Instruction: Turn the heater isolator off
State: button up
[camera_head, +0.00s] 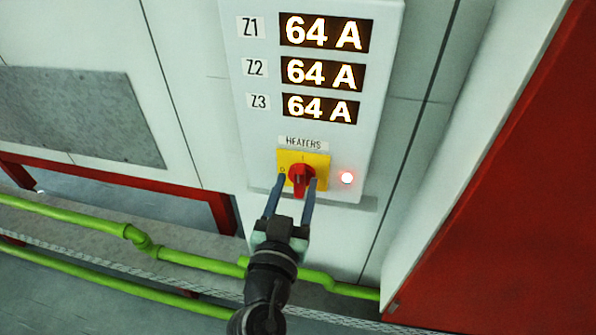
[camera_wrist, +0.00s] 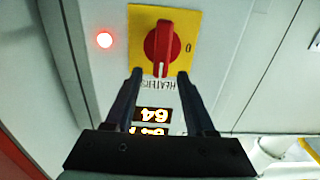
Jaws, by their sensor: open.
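The heater isolator is a red rotary knob (camera_head: 300,176) on a yellow plate (camera_head: 318,161), under a HEATERS label on a pale panel. Its handle stands roughly upright in the head view. The knob also shows in the wrist view (camera_wrist: 158,47), with the picture upside down. My gripper (camera_head: 295,182) is open, its two blue-grey fingers reaching up to either side of the knob in the head view. In the wrist view the fingertips (camera_wrist: 160,72) end just short of the knob, one to each side. I cannot tell whether they touch it.
A red lamp (camera_head: 347,177) is lit right of the plate. Three displays (camera_head: 324,72) above read 64 A. Green pipes (camera_head: 190,262) run below, and a large red panel (camera_head: 510,190) stands at the right.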

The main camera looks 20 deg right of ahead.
aim_at(300, 180)
jog(key=shift+x, duration=1.25)
grip_shut()
